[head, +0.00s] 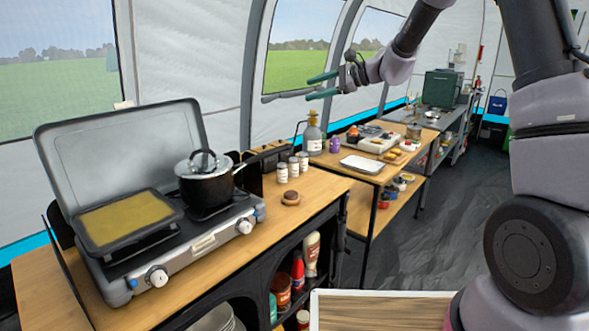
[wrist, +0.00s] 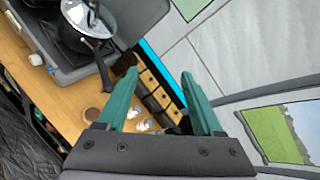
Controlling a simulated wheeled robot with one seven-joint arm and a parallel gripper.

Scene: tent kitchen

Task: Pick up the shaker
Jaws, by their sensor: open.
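Three small white shakers with grey lids stand upright in a row near the back right of the wooden counter, the front one (head: 282,173), the middle one (head: 294,167) and the rear one (head: 303,161). I cannot tell which one the task means. My gripper (head: 322,86) is raised well above the counter, open and empty, with green fingers pointing left. In the wrist view my gripper (wrist: 160,76) has its fingers spread apart. White shaker tops (wrist: 143,125) show low between the fingers there, partly hidden by the gripper.
A dark box (head: 268,157) stands behind. A bottle (head: 312,138) stands at the right on the farther table.

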